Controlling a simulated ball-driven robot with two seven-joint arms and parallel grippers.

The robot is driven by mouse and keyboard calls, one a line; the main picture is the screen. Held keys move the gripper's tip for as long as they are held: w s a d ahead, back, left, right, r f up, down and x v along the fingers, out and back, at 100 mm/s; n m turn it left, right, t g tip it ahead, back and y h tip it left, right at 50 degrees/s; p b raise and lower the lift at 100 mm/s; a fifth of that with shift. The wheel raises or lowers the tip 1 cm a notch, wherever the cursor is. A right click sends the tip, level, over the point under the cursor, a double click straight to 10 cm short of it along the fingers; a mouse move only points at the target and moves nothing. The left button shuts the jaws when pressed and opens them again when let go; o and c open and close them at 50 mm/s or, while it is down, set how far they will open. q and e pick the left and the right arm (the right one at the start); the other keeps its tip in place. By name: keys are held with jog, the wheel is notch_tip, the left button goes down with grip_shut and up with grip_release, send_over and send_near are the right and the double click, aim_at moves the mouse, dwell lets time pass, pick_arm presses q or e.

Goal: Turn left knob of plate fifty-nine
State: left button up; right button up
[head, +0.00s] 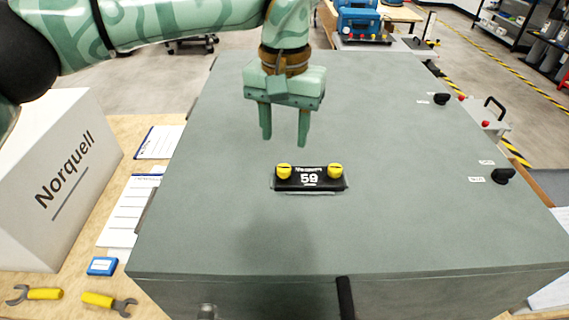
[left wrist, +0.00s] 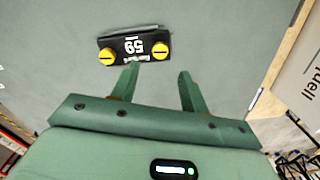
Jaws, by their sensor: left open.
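Plate fifty-nine (head: 309,184) is a black plate lying on the grey-green cabinet top, with a yellow knob at each end. Its left knob (head: 284,171) and right knob (head: 335,170) are round and slotted. In the left wrist view the plate (left wrist: 134,45) appears upside down, so the left knob (left wrist: 160,49) is at its right end there and the right knob (left wrist: 107,56) at its left. My left gripper (head: 285,141) is open and empty, fingers pointing down, above and behind the left knob without touching it. In the left wrist view its fingertips (left wrist: 158,70) straddle the space just before that knob. My right gripper is not in view.
Black knobs (head: 503,176) with small labels sit along the right side of the cabinet top (head: 400,220). A white Norquell box (head: 60,185), papers, a blue case (head: 102,266) and yellow-handled wrenches (head: 100,300) lie at the left. The cabinet top around the plate is clear.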

aim_at(284, 167)
pick_arm(q)
notch_tip(284, 167, down, 8)
jog(key=shift+s+r+b, duration=0.1)
jog(key=shift+r+b, duration=0.15)
jog(key=shift+b, duration=0.1)
jog(key=shift+c, duration=0.4)
grip_shut()
